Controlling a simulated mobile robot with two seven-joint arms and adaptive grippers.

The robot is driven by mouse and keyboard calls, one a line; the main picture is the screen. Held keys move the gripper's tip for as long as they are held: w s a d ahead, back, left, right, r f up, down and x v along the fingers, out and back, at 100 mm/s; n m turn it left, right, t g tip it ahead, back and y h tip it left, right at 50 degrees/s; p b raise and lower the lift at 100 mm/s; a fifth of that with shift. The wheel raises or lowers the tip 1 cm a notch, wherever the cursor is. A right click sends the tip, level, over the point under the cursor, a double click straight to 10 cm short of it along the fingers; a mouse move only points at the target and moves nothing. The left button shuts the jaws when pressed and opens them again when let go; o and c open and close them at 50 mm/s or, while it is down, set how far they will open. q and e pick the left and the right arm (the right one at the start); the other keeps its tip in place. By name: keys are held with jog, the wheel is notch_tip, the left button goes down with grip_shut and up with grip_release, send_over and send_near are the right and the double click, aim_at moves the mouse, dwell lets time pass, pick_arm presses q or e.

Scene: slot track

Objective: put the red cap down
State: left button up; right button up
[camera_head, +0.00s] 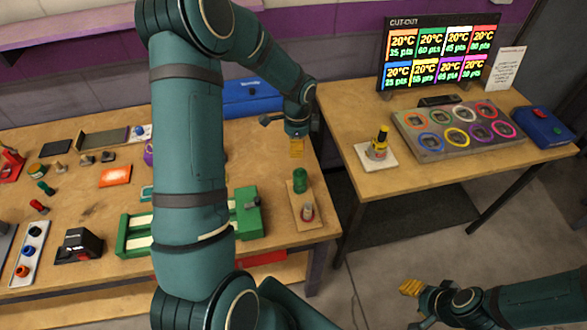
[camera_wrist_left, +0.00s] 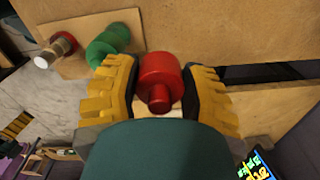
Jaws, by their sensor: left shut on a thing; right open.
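The red cap (camera_wrist_left: 160,75) shows in the left wrist view between the yellow fingers of my left gripper (camera_wrist_left: 163,88), with a narrow stem toward the camera. My left gripper is shut on it. In the head view the left gripper (camera_head: 296,147) points down over the right part of the left table (camera_head: 270,145); I cannot make out the cap there. My right gripper (camera_head: 411,288) is open at the lower right of the head view, over the floor, away from both tables.

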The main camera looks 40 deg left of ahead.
pick_arm(q)
jog(key=w+a+f, duration=0.1)
jog(key=a, duration=0.1)
send_over(293, 167)
notch_tip(293, 167, down, 6)
jog(key=shift+r, duration=0.25)
jog(key=shift+f+b, duration=0.35)
jog(key=shift+f, duration=1.85)
jog(key=shift+s, duration=0.1)
jog(key=shift+f, duration=0.15)
jog(key=o, duration=0.7)
